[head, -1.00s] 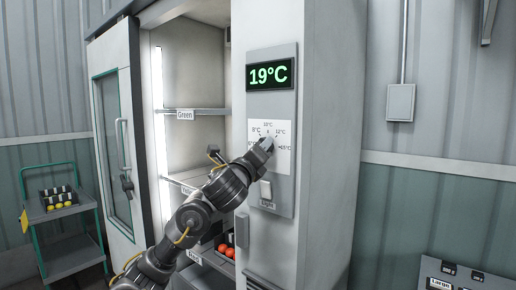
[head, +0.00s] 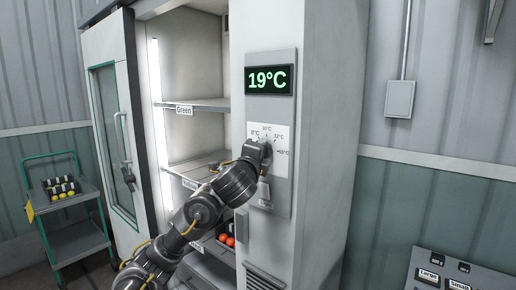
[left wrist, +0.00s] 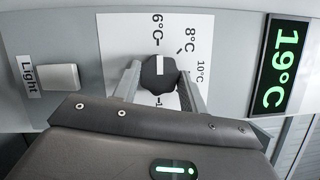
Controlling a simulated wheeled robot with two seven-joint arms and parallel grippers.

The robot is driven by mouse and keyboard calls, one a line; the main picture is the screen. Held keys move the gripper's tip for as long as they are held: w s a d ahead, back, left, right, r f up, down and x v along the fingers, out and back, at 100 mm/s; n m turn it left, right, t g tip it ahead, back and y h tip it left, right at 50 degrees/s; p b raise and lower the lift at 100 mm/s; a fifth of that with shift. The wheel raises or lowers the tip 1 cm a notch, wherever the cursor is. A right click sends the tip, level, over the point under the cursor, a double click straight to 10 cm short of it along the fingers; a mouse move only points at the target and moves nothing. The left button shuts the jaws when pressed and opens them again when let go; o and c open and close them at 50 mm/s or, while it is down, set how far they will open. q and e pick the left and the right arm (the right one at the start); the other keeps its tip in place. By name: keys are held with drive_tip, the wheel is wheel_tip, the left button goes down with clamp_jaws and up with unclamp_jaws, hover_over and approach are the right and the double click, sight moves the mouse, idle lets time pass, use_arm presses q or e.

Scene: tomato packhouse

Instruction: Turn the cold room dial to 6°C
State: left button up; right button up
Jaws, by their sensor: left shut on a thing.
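The cold room dial (left wrist: 159,74) is a black round knob with a white pointer line on a white scale plate (left wrist: 180,30). In the left wrist view the pointer lines up with the 6°C tick. The 8°C and 10°C marks show to the right; the lower marks are partly hidden. My left gripper (left wrist: 159,88) is shut on the dial, one finger on each side. In the head view the left gripper (head: 264,150) covers the dial. The green display (head: 269,79) above reads 19°C. My right gripper is not in view.
A light switch (left wrist: 58,77) sits close below the dial on the same panel. The open cold room (head: 195,135) has labelled shelves, with red tomatoes (head: 226,239) low down. A green trolley (head: 75,239) stands left. A labelled grey panel (head: 450,272) is at lower right.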

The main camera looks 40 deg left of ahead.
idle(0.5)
use_arm(q)
drive_tip(key=o, duration=1)
drive_tip(key=shift+a, duration=0.1)
drive_tip(key=shift+c, duration=0.2)
drive_tip(key=shift+s, duration=0.1)
drive_tip(key=b+v, duration=0.7)
drive_tip(key=v, duration=0.3)
drive_tip(key=shift+s, duration=0.25)
